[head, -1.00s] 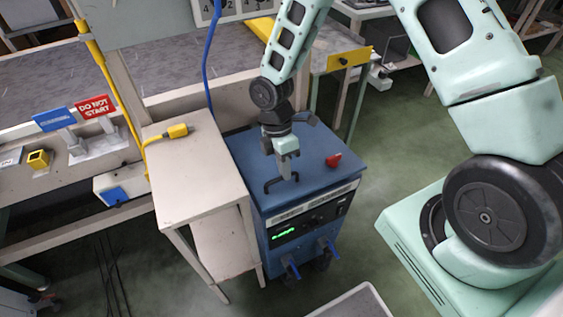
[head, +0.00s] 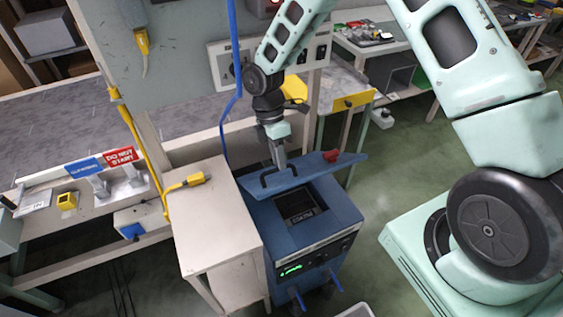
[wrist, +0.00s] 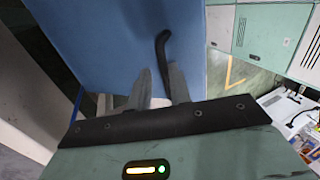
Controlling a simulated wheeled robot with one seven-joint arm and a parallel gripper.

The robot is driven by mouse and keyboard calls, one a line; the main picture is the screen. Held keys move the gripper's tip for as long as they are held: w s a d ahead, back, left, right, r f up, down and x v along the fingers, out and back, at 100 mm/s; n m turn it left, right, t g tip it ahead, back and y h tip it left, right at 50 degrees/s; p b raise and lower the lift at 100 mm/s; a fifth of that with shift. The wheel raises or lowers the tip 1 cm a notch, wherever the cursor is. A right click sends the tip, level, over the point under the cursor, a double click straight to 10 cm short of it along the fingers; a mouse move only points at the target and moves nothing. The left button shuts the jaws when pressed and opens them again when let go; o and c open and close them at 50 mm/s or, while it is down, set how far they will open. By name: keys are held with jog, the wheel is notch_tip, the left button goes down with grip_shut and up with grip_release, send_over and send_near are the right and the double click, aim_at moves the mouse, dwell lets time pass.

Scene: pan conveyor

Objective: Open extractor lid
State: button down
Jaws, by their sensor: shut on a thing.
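The extractor (head: 318,222) is a blue cabinet with a green display on its front. Its blue lid (head: 318,173) is partly raised and tilted, and a dark opening (head: 297,205) with a filter-like panel shows beneath it. My gripper (head: 282,168) is shut on the black lid handle (head: 266,178) near the lid's left part. In the wrist view the fingers (wrist: 160,85) close at the dark handle (wrist: 162,48), with the blue lid (wrist: 110,40) behind. The red knob (head: 331,155) sits on the lid's right part.
A pale side table (head: 215,215) stands against the extractor's left, with a yellow plug (head: 190,182) on it. A blue hose (head: 232,75) hangs behind. A workbench with red and blue signs (head: 120,157) is at left.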

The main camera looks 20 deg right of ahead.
jog(key=shift+w+d, duration=0.2)
jog(key=shift+w, duration=0.9)
jog(key=shift+f, duration=0.1)
jog(key=c, duration=1.5)
grip_release()
jog(key=shift+w, duration=0.15)
